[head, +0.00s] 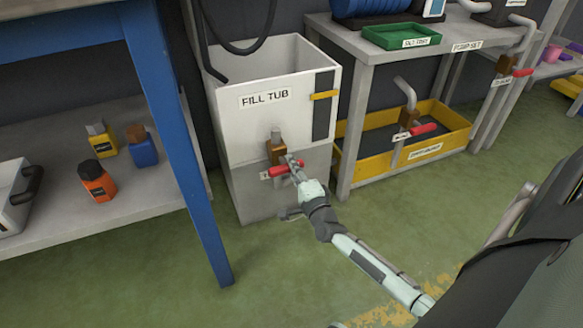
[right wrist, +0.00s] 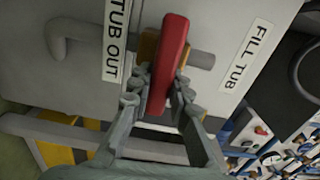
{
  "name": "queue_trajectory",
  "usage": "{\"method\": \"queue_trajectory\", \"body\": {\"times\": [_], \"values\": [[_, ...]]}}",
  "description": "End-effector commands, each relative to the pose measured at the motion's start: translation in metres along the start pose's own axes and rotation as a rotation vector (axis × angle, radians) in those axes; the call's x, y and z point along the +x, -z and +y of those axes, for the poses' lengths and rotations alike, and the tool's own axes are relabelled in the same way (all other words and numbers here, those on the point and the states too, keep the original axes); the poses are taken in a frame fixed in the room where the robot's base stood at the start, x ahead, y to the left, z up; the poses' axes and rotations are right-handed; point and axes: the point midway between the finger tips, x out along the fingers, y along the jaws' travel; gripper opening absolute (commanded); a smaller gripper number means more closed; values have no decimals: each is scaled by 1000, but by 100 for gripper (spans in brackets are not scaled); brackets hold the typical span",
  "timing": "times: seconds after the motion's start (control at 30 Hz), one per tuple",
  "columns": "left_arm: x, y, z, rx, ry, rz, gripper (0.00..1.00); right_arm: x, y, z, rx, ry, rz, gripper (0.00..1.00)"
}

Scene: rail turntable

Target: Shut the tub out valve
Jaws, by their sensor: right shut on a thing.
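The white fill tub (head: 240,135) stands on the floor, left of centre in the head view. Its tub out valve has a brass-brown body (head: 275,150) low on the front and a red lever handle (head: 277,171). The handle lies roughly level across the valve in the head view. My right gripper (head: 292,167) is shut on the red handle. In the right wrist view the handle (right wrist: 170,55) stands between the two fingers, beside the TUB OUT label (right wrist: 114,50). The fingers partly hide the valve in the head view. My left gripper is not in view.
A blue-legged bench (head: 170,120) with bottles on its lower shelf stands left. A grey pump set table (head: 375,47) stands right, with another red-handled valve (head: 423,129) above a yellow tray (head: 455,120). Green floor in front is clear beside my arm.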

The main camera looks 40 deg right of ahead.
Motion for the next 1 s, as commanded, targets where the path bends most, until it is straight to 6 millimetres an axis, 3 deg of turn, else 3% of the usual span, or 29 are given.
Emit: {"method": "queue_trajectory", "body": {"times": [0.63,0.67,0.8,1.0], "values": [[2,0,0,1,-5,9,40,-1,-1,2,51,-3,-1,0],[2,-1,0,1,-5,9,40,-1,-1,2,51,-3,-1,20],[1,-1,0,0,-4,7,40,-1,0,2,50,-2,-1,38],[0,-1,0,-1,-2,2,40,0,0,1,49,-1,-1,40]]}}
